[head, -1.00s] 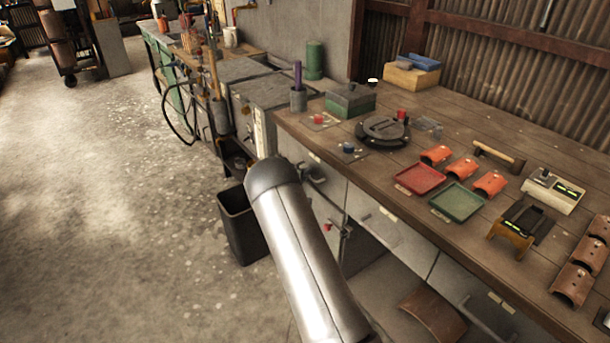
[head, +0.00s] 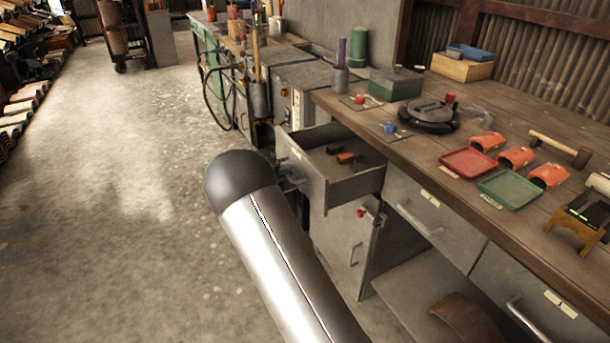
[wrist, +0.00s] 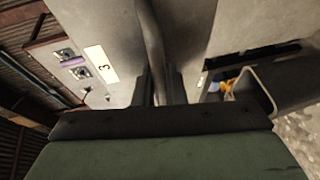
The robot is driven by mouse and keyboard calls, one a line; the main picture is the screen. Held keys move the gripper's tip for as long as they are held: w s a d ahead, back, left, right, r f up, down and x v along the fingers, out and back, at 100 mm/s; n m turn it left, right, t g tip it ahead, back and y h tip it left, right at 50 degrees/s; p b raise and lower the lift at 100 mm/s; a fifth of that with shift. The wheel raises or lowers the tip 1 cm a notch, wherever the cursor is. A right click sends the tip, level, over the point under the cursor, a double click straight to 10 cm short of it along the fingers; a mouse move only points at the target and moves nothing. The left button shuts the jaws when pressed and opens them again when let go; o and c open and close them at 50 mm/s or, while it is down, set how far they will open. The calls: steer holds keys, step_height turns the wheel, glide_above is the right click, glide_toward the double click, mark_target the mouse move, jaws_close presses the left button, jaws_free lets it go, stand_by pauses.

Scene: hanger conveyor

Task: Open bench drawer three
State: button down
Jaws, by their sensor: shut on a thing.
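Bench drawer three (head: 312,190), a grey drawer at the far-left end of the wooden bench, stands pulled well out in the head view. Its front carries a label marked 3 (wrist: 102,64) in the wrist view. My gripper (wrist: 160,86) is shut on the drawer's bar handle (wrist: 152,35), with one finger on each side of it. In the head view my arm hides most of the gripper. Inside the drawer lie an orange-red block (head: 346,158) and dark pieces.
Below is a cabinet door with a red-tagged latch (head: 361,213). Two more bench drawers (head: 432,218) to the right are shut. The bench top (head: 420,150) holds trays, orange curved pieces and a mallet. The floor (head: 110,220) at left is open.

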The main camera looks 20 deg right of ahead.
steer(key=a, duration=0.1)
steer(key=a+b, duration=0.1)
steer(key=a, duration=0.3)
steer(key=shift+s+a, duration=0.25)
steer(key=shift+s, duration=0.1)
steer(key=c, duration=1.5)
jaws_free()
steer(key=v, duration=1.7)
steer(key=shift+a, duration=0.15)
steer(key=shift+r, duration=0.1)
